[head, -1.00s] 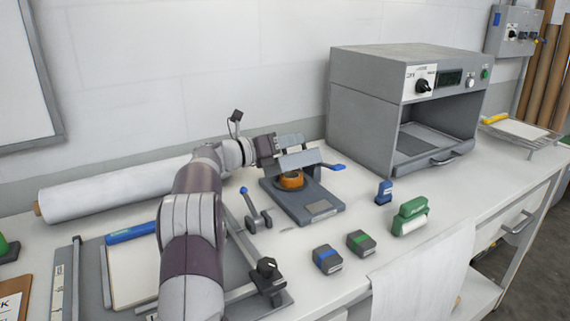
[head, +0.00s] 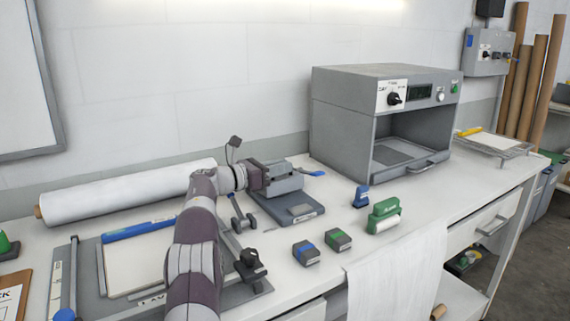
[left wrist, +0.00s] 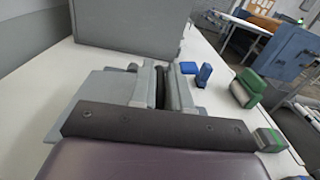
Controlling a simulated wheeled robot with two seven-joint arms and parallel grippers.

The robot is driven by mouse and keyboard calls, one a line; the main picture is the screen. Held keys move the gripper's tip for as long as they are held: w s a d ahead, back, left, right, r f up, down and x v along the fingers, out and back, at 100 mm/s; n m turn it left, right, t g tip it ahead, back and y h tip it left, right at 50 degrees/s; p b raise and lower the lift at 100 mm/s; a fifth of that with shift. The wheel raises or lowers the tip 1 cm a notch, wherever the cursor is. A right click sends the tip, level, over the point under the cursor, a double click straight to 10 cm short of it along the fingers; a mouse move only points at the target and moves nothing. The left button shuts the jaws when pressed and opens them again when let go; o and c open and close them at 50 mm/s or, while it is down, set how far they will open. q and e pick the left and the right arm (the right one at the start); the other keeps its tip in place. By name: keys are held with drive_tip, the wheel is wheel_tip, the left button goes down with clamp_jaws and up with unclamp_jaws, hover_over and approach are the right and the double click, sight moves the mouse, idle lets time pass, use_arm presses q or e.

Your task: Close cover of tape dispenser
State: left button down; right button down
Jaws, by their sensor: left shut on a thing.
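The tape dispenser (head: 284,212) is a grey unit with a flat base on the bench, in front of the grey oven-like box. Its grey cover (head: 288,184) lies low over the base, and the orange tape roll is hidden. I cannot tell whether the cover is fully down. A blue tab (head: 314,173) sticks out to the right; it also shows in the left wrist view (left wrist: 188,68). My left gripper (head: 279,174) is at the cover, shut on it; the exact contact is hard to see. In the left wrist view my fingers (left wrist: 162,86) point away over the dispenser. My right gripper is out of view.
The grey box (head: 385,120) stands behind right. A blue block (head: 361,197), a green dispenser-like item (head: 384,216) and two small dark blocks (head: 306,253) (head: 338,240) sit at right and front. A white roll (head: 130,190) lies along the wall.

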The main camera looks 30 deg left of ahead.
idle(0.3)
use_arm(q)
drive_tip(key=c, duration=1.2)
unclamp_jaws()
drive_tip(key=shift+w+d+f, duration=0.1)
drive_tip(key=shift+o, duration=0.2)
wheel_tip(320, 180, up, 3)
drive_tip(key=shift+r+p, duration=0.15)
drive_tip(key=shift+p, duration=0.6)
drive_tip(key=d+r+b, duration=0.2)
drive_tip(key=d+r, duration=0.5)
drive_tip(key=d, duration=0.4)
drive_tip(key=shift+w+d+r, duration=0.35)
